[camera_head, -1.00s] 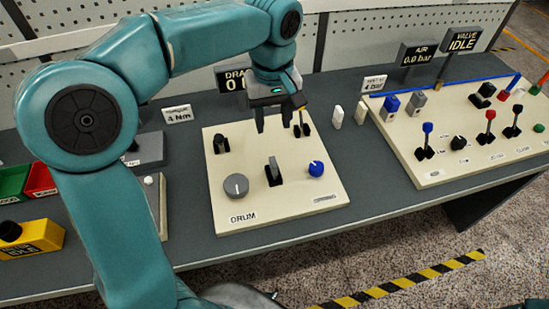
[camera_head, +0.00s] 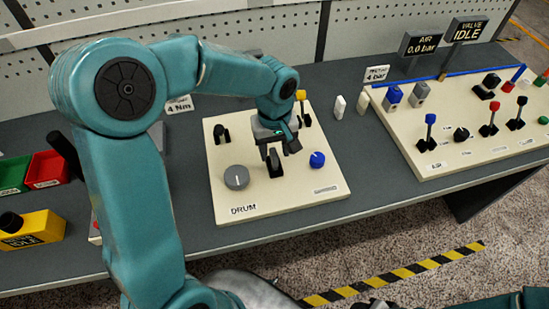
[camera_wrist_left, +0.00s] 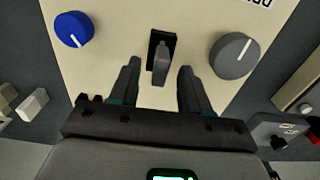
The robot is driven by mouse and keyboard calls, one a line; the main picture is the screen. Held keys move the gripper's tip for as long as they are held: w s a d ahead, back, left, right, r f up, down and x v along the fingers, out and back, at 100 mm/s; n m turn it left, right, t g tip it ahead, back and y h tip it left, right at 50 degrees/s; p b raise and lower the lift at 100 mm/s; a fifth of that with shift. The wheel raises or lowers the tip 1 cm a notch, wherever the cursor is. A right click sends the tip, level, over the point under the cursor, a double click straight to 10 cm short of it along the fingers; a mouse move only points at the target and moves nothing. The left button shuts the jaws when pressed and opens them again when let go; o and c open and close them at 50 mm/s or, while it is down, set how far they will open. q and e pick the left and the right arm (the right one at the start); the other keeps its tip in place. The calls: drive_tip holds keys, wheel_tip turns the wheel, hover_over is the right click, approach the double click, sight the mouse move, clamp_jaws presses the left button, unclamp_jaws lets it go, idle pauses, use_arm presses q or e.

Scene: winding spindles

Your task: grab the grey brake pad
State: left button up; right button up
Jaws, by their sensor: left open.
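The grey brake pad (camera_head: 276,163) stands upright in a black holder in the middle of the cream DRUM panel (camera_head: 222,207). In the left wrist view the pad (camera_wrist_left: 161,62) is between and slightly beyond the two fingertips. My left gripper (camera_head: 280,150) is open above the pad, its fingers on either side of it. The wrist view shows the left gripper (camera_wrist_left: 158,80) with a gap on each side of the pad. In the head view the fingers partly hide the pad's top. My right gripper is not in view.
A grey knob (camera_head: 236,177) and a blue knob (camera_head: 317,160) flank the pad closely. Two pale blocks (camera_head: 340,105) stand right of the panel.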

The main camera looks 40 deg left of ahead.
use_arm(q)
wheel_tip(320, 180, down, 3)
drive_tip(key=shift+a+r, duration=0.1)
drive_tip(key=shift+r, duration=0.05)
clamp_jaws()
drive_tip(key=shift+r, duration=0.1)
